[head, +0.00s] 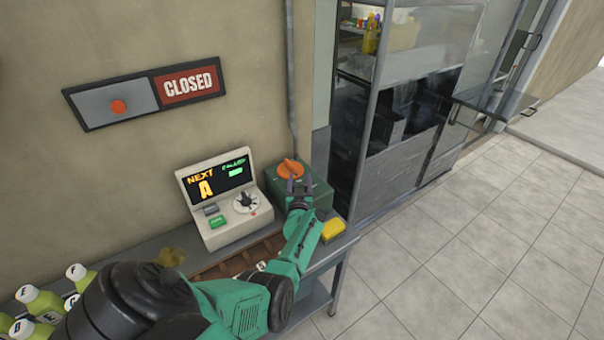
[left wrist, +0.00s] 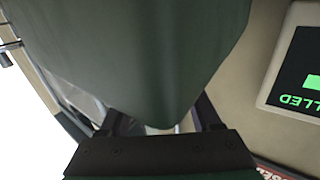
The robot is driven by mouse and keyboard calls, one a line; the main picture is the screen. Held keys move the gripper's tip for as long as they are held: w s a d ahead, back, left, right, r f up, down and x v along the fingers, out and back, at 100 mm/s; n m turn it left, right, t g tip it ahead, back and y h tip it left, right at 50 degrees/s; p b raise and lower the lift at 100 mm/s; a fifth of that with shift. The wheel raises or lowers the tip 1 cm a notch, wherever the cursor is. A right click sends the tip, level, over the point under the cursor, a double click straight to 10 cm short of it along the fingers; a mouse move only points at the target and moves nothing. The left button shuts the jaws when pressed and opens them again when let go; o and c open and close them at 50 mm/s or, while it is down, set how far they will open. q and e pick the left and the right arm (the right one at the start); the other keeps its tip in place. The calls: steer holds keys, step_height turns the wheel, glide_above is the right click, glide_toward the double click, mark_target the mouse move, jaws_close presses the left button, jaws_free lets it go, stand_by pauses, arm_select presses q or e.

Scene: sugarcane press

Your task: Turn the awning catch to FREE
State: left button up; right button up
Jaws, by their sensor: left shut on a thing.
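A green box (head: 315,191) stands at the right end of the bench, with an orange knob (head: 289,168) on it, apparently the awning catch. No lettering is readable around the knob, so I cannot read its setting. In the left wrist view the dark green box (left wrist: 140,50) fills the middle. The fingers of my left gripper (left wrist: 155,122) run behind it, and their tips and the knob are hidden. My right gripper is out of view.
A console (head: 218,202) with a lit screen and dial stands left of the box. A yellow item (head: 333,230) lies at the right end of the bench (head: 335,250). Bottles (head: 38,300) stand at the left. A CLOSED sign (head: 188,83) hangs above. Tiled floor is clear at right.

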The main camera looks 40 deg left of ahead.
arm_select(q)
steer(key=shift+a+f+n+g+y+b, duration=0.15)
steer(key=shift+n+g+y+b, duration=0.35)
steer(key=shift+n+g+y, duration=0.6)
steer(key=n+g+y+b, duration=0.2)
steer(key=g+b, duration=0.1)
steer(key=s+n+g+y+b, duration=0.1)
steer(key=g+b, duration=0.1)
steer(key=shift+a+f+n, duration=0.1)
steer(key=shift+a+n, duration=0.15)
steer(key=shift+n, duration=0.05)
steer(key=shift+s+n+g+y+b, duration=0.15)
steer(key=shift+n+g+y+b, duration=0.25)
steer(key=shift+g+b, duration=0.2)
steer(key=shift+s+a+r+n+g+b, duration=0.1)
steer(key=shift+a+r+n+g+b, duration=0.05)
steer(key=shift+r+n+g+b, duration=0.2)
steer(key=o, duration=1.4)
steer(key=shift+a+f, duration=0.1)
steer(key=shift+f, duration=0.05)
